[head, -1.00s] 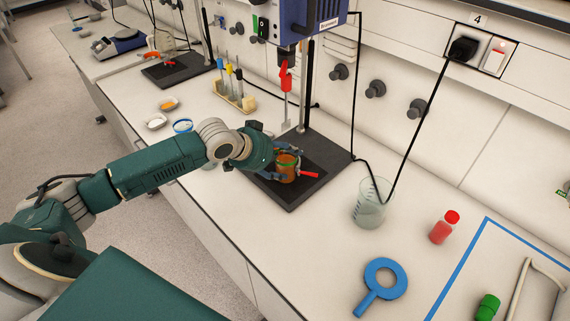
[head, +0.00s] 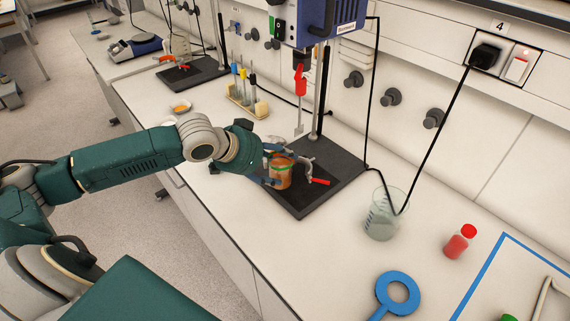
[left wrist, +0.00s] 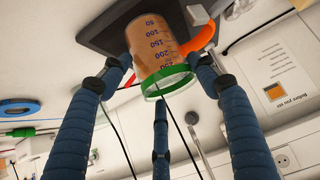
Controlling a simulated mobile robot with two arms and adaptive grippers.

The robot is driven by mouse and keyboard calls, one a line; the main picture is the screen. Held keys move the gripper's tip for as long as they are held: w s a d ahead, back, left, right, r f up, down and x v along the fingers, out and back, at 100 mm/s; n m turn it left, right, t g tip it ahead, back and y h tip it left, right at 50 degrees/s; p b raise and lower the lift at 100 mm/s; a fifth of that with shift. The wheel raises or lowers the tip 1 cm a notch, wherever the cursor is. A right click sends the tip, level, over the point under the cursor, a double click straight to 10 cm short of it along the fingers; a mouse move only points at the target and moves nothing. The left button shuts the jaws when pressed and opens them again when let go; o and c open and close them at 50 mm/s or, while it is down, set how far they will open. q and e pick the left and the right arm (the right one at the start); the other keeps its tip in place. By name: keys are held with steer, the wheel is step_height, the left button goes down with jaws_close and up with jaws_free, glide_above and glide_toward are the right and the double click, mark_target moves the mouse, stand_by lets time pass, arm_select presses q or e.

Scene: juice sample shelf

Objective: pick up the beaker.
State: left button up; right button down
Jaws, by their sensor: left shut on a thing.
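The beaker (head: 281,174) holds orange-brown contents and has a green rim. It also shows in the left wrist view (left wrist: 153,42) with blue volume marks. My left gripper (head: 271,168) is shut on it, with dark blue fingers around its sides. The beaker is over the front left part of the dark stand base (head: 340,164); I cannot tell how far it is above the base. My right gripper is not in view.
A stirrer (head: 322,18) hangs above the base, its shaft behind the beaker. A red-handled clamp (head: 319,181) is close to its right. A larger clear beaker (head: 383,218), a red-capped bottle (head: 459,243) and a blue ring (head: 400,294) are further right. A tube rack (head: 247,102) stands behind.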

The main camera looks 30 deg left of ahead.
arm_select(q)
steer(key=s, duration=0.1)
steer(key=s+a+r, duration=0.1)
steer(key=s+r+b, duration=0.1)
steer(key=s, duration=0.1)
steer(key=shift+a, duration=0.25)
steer(key=shift+s+a+r, duration=0.1)
steer(key=shift+s+r, duration=0.25)
steer(key=shift+s, duration=0.3)
steer(key=shift+s+f+b+v, duration=0.1)
steer(key=shift+b+v, duration=0.1)
steer(key=shift+v, duration=0.4)
steer(key=shift+s+f+b+v, duration=0.1)
steer(key=shift+b+v, duration=0.1)
steer(key=shift+v, duration=0.45)
